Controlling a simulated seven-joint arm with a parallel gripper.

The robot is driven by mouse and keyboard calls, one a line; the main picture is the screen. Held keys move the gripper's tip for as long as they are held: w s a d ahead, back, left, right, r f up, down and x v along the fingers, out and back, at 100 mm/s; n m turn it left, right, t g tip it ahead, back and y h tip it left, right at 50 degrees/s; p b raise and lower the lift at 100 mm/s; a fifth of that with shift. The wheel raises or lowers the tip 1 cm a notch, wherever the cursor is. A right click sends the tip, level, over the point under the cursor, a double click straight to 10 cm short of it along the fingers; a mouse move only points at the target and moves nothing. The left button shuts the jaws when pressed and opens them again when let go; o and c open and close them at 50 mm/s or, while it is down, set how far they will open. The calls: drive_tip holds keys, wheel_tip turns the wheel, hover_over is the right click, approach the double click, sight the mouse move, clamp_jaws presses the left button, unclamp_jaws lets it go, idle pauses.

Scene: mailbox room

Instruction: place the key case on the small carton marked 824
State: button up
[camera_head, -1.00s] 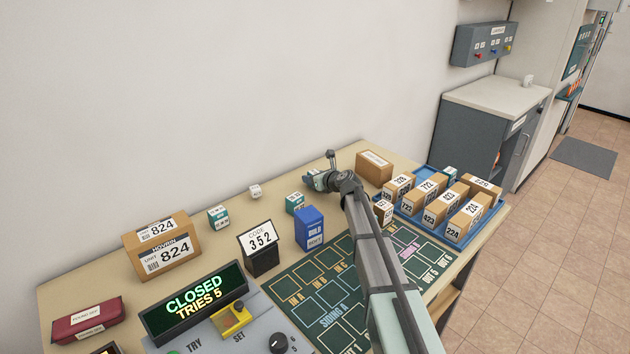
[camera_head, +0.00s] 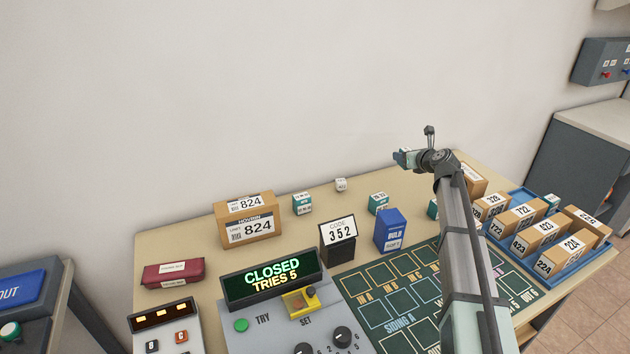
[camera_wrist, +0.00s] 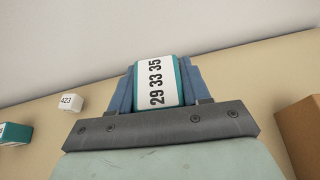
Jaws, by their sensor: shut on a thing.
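The brown carton marked 824 (camera_head: 248,226) stands at the back left of the table, upright, its top bare. A dark red case (camera_head: 173,273) with a white label, which looks like the key case, lies to its left and nearer the front. My gripper (camera_head: 402,158) is raised over the back of the table, right of the carton and far from the red case. It is shut on a teal-and-white block, which in the wrist view (camera_wrist: 157,83) reads 29 33 35 between the blue fingers.
Teal-and-white blocks (camera_head: 302,204) (camera_head: 378,203) and a small white cube (camera_head: 341,185) stand along the back. A code stand (camera_head: 338,240) and blue box (camera_head: 390,231) are in the middle. A blue tray (camera_head: 527,265) holds several cartons at right.

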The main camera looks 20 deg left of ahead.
drive_tip(key=s+a+r+n+g+y, duration=0.1)
drive_tip(key=s+a+r, duration=0.1)
drive_tip(key=s+a, duration=0.3)
drive_tip(key=s+a+r+n+g+y, duration=0.1)
drive_tip(key=s+a+r, duration=0.2)
drive_tip(key=a, duration=1.1)
drive_tip(key=s+a+r+n+g+y, duration=0.1)
drive_tip(key=s+a+r+n, duration=0.1)
drive_tip(key=s+a, duration=0.6)
drive_tip(key=shift+a+r+g, duration=0.15)
drive_tip(key=shift+a+r, duration=0.15)
drive_tip(key=shift+a, duration=0.25)
drive_tip(key=shift+a+r+g, duration=0.15)
drive_tip(key=shift+a+r, duration=0.15)
drive_tip(key=shift+a, duration=0.2)
wheel_tip(320, 180, up, 4)
drive_tip(key=n+g+y, duration=0.2)
drive_tip(key=n+g, duration=0.4)
drive_tip(key=g, duration=0.1)
hover_over(242, 202)
drive_tip(key=shift+f, duration=4.9)
drive_tip(key=shift+f, duration=0.1)
drive_tip(key=o, duration=1.1)
